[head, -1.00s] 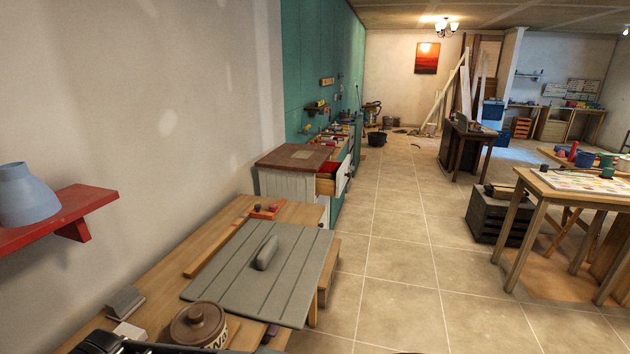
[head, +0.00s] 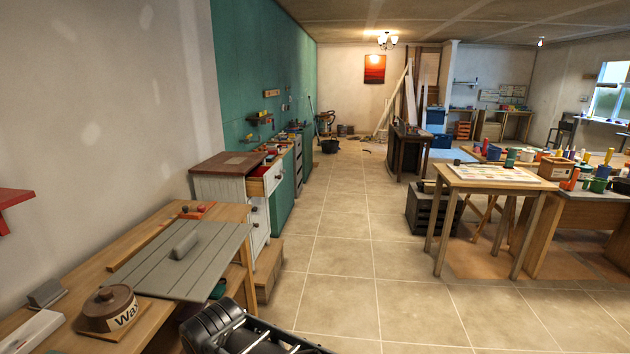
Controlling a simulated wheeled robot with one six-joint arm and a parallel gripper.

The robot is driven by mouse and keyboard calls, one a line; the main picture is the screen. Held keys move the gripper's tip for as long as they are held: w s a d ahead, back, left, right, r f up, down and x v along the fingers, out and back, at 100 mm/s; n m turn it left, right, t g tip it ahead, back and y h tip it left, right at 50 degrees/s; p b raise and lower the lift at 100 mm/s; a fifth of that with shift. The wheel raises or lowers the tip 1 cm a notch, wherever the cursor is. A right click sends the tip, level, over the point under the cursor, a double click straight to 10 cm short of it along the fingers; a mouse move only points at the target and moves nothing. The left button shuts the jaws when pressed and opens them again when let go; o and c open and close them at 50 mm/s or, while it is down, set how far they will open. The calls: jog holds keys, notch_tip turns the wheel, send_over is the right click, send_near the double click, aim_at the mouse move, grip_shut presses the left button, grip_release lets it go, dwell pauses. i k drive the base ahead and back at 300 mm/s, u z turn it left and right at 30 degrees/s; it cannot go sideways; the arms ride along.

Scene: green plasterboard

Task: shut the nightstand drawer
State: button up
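The nightstand (head: 230,163) stands against the left wall in the middle distance, a white cabinet with a brown top. Its top drawer (head: 273,177) is pulled out to the right, toward the aisle. The drawer has a white front with a dark knob and a bare wood side, and something red shows inside it. The lower fronts (head: 258,222) look closed. A black part of my arm shows at the bottom edge, well short of the nightstand. My gripper's fingers are not in view.
A wooden workbench (head: 150,235) with a grey board and a wax jar (head: 110,308) stands along the left wall before the nightstand. A wooden box (head: 268,270) sits on the floor beside it. The tiled aisle is clear; a table (head: 490,178) stands right.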

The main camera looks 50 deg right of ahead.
aim_at(255, 186)
jog(key=z, duration=0.2)
jog(key=i, duration=0.6)
jog(key=z, duration=0.85)
jog(key=i, duration=0.4)
jog(key=z, duration=1.15)
jog(key=i, duration=2.1)
jog(key=u, duration=1.2)
jog(key=i, duration=0.6)
jog(key=u, duration=0.65)
